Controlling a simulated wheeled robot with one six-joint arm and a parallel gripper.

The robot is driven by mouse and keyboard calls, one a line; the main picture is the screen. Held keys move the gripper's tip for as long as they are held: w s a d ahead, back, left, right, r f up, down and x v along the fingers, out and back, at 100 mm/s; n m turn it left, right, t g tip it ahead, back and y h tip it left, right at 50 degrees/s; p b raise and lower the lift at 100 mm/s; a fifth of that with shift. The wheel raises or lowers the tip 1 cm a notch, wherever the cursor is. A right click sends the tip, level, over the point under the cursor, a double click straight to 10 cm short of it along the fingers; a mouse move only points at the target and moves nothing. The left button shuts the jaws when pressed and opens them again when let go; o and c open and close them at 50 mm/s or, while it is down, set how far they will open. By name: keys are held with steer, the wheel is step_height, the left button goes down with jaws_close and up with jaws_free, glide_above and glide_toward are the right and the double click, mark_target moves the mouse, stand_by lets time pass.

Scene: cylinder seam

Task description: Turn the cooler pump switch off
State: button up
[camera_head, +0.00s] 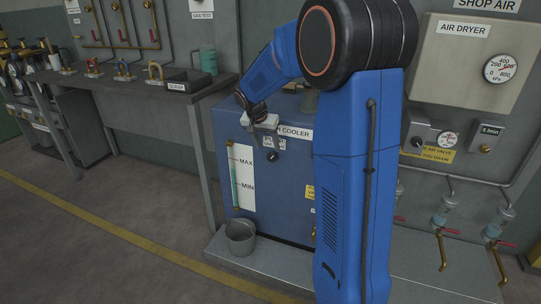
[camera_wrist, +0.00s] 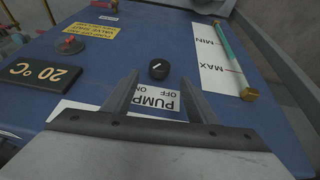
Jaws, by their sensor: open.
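The blue cooler (camera_head: 275,200) stands at the centre of the head view, partly hidden behind my blue arm. A small black round pump switch (camera_wrist: 158,69) sits on its front face, and it also shows in the head view (camera_head: 272,156). A white mark lies across the switch; its exact setting is too small to tell. A white PUMP label (camera_wrist: 157,98) with OFF and ON appears upside down in the wrist view, between my fingers. My gripper (camera_wrist: 160,77) is open and empty, with its fingers spread toward the switch from the label side. I see no contact with the switch.
The MAX/MIN level gauge (camera_wrist: 222,60) is right of the switch in the wrist view. A 20 °C display (camera_wrist: 40,73) and red knob (camera_wrist: 71,44) are left.

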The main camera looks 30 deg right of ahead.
mark_target(271, 154)
steer(key=x, duration=0.7)
steer(key=shift+s, duration=0.1)
steer(key=c, duration=1.1)
steer(key=shift+o, duration=0.2)
